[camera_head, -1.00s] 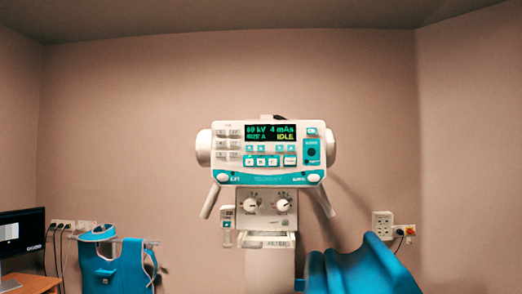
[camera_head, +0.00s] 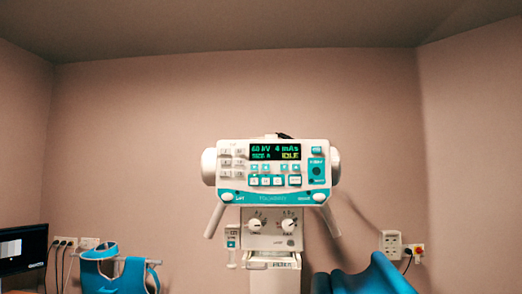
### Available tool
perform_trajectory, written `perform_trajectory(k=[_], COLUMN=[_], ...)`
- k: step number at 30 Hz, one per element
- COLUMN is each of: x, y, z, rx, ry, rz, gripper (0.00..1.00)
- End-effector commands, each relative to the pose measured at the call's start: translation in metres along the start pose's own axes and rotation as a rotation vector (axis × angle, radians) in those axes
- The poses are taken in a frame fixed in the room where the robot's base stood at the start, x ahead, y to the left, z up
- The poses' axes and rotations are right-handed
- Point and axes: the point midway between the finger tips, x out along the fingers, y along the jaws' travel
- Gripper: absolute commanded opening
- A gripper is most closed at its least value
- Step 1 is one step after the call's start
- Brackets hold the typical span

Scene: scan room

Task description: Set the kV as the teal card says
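The white and teal X-ray control head (camera_head: 225,184) stands at the middle of the view. Its dark display (camera_head: 275,152) shows what looks like 60 kV and 4 mAs, with IDLE in yellow. Small teal and white buttons (camera_head: 266,181) sit below the display, and pale buttons (camera_head: 232,156) are to its left. Two round dials (camera_head: 254,225) are on the panel underneath. I cannot make out a separate teal card with a kV value. My gripper is not in view.
A monitor (camera_head: 22,246) is at the left edge. A blue apron (camera_head: 113,272) hangs at lower left, and a blue curved item (camera_head: 370,276) is at lower right. Wall sockets (camera_head: 392,243) are at the right. The floor is not in view.

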Motion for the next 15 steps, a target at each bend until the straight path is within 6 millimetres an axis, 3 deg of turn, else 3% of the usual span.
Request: perform_trajectory(k=[1, 5, 15], x=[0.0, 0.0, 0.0], y=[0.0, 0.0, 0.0], z=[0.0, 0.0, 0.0], rx=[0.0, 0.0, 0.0], ry=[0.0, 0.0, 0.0], rz=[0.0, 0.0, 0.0], gripper=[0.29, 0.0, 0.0])
